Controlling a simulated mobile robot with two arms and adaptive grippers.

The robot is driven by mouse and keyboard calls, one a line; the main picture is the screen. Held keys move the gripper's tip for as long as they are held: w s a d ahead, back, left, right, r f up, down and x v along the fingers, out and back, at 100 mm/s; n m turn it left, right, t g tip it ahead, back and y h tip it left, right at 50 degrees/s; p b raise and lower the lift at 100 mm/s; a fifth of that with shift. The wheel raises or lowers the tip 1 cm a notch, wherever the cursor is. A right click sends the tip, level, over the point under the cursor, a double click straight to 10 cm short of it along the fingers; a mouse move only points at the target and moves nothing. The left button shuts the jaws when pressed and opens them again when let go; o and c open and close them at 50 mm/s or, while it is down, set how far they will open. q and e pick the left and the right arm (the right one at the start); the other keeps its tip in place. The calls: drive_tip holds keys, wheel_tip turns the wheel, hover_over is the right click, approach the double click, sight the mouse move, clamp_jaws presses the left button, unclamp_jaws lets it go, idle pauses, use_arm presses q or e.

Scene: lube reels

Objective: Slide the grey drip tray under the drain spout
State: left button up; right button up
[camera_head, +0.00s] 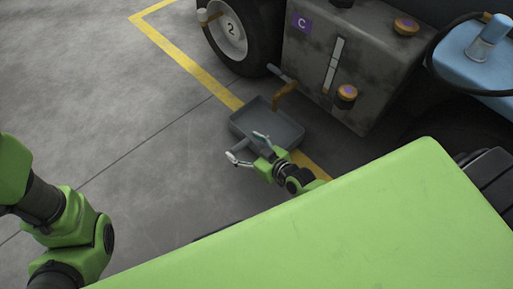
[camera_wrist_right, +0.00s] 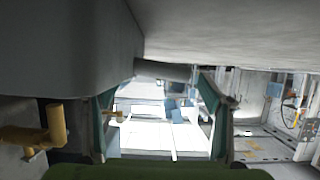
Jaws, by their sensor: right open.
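The grey drip tray (camera_head: 262,118) lies on the floor beside the machine's tank, and a short grey handle appears to stick out of its near left side. The brass drain spout (camera_head: 285,90) hangs from the tank and overlaps the tray's far right part in the head view. My right gripper (camera_head: 247,147) is open at the tray's near left side. In the right wrist view, the tray (camera_wrist_right: 60,45) fills the upper left, and its handle (camera_wrist_right: 165,70) shows between the spread fingers (camera_wrist_right: 160,110); contact cannot be told. The spout (camera_wrist_right: 48,125) shows at lower left. My left gripper is out of view.
The stained tank (camera_head: 340,65) with purple-marked caps stands behind the tray, with a wheel (camera_head: 235,35) on its left. A blue machine part (camera_head: 480,65) is at right. The concrete floor left of the tray is clear, apart from a yellow line (camera_head: 185,62).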

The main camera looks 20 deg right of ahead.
drive_tip(key=v, duration=1)
